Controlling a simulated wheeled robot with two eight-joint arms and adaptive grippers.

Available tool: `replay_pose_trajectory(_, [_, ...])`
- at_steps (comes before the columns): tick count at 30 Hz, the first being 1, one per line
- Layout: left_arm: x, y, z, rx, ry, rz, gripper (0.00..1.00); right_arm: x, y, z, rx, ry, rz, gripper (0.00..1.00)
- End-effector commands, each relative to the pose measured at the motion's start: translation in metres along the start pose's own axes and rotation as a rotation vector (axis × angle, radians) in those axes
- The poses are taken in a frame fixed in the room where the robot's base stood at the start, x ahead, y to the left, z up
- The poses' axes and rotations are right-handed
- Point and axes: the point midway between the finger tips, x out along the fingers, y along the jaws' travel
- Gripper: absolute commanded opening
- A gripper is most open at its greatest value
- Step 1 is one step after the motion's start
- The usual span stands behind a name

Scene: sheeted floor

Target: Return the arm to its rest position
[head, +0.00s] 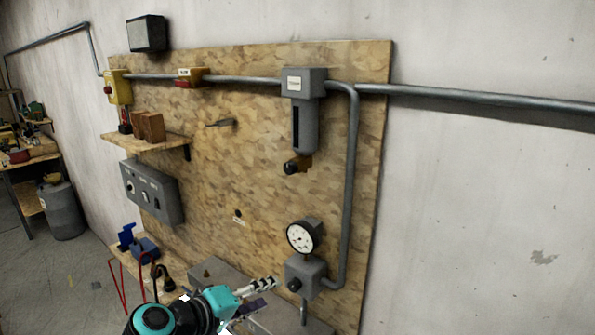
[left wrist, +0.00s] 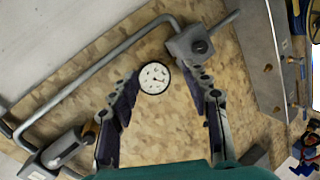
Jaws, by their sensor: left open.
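My left gripper (head: 268,290) reaches in at the bottom of the head view, in front of the lower part of the wooden board. In the left wrist view my left gripper (left wrist: 163,85) has its two fingers spread apart, with nothing between them that I can see it holding. The round white-faced gauge (head: 301,237) is up and to the right of the gripper in the head view. The gauge (left wrist: 154,78) shows beyond the fingertips in the left wrist view. My right gripper is in neither view.
A chipboard panel (head: 240,165) carries grey pipe, a filter housing (head: 305,110), a grey control box (head: 150,190) and a shelf (head: 150,142) with brown blocks. Below it is a ledge with blue items (head: 140,245). A workbench (head: 25,155) and a grey canister (head: 62,210) stand at far left.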

Motion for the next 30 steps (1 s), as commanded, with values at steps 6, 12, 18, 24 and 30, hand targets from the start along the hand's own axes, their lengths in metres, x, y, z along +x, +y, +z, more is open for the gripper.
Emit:
replay_pose_trajectory(6, [0.011, -0.166, 0.092, 0.296, -0.068, -0.300, 0.48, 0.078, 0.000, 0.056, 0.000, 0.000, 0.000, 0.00])
replay_pose_trajectory(12, [-0.001, -0.291, 0.139, 0.557, -0.109, -0.554, 0.48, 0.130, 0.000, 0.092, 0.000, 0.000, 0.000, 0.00])
replay_pose_trajectory(18, [-0.015, -0.356, 0.153, 0.716, -0.125, -0.707, 0.48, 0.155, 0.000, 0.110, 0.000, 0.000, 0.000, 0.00])
replay_pose_trajectory(24, [-0.021, -0.366, 0.153, 0.754, -0.127, -0.744, 0.48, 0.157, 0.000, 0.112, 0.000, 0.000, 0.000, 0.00])
replay_pose_trajectory(30, [-0.021, -0.365, 0.152, 0.752, -0.127, -0.743, 0.48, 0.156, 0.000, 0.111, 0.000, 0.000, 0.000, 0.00])
